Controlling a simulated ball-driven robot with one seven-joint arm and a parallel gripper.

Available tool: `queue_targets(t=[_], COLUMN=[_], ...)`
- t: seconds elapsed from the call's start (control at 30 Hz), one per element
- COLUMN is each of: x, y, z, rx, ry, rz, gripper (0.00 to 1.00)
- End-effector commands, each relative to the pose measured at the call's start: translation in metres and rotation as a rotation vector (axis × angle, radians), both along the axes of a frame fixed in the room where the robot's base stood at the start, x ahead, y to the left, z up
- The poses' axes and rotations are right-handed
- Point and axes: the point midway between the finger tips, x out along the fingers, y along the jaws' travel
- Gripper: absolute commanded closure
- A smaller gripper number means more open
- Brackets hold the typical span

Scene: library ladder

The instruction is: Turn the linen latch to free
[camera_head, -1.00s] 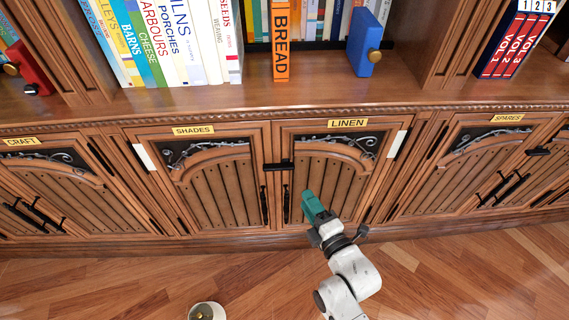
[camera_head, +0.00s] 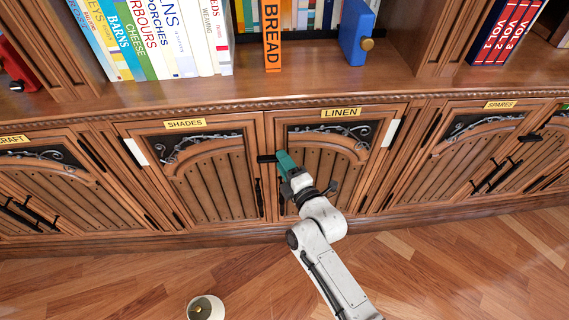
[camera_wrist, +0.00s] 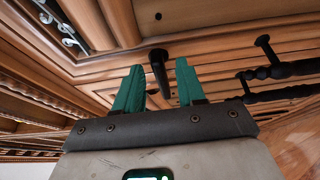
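In the wrist view, the latch (camera_wrist: 160,72) stands between the two green fingers of my gripper (camera_wrist: 160,85). The fingers are open, with a gap visible on each side of the bar. Both doors look closed.
Two black door handles (camera_head: 259,198) hang below the latch; they show at right in the wrist view (camera_wrist: 285,70). A shelf ledge (camera_head: 200,95) with books runs above the doors. A round whitish object (camera_head: 206,308) sits on the open wood floor (camera_head: 440,265).

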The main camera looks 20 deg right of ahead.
Motion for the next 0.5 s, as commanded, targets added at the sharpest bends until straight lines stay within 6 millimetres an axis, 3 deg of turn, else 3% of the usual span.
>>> queue_targets(t=[0.17,0.5], x=[-0.0002,-0.0003], y=[0.0001,0.0], z=[-0.0001,-0.0001], rx=[0.0,0.0], ry=[0.0,0.0], rz=[0.0,0.0], gripper=[0.62,0.94])
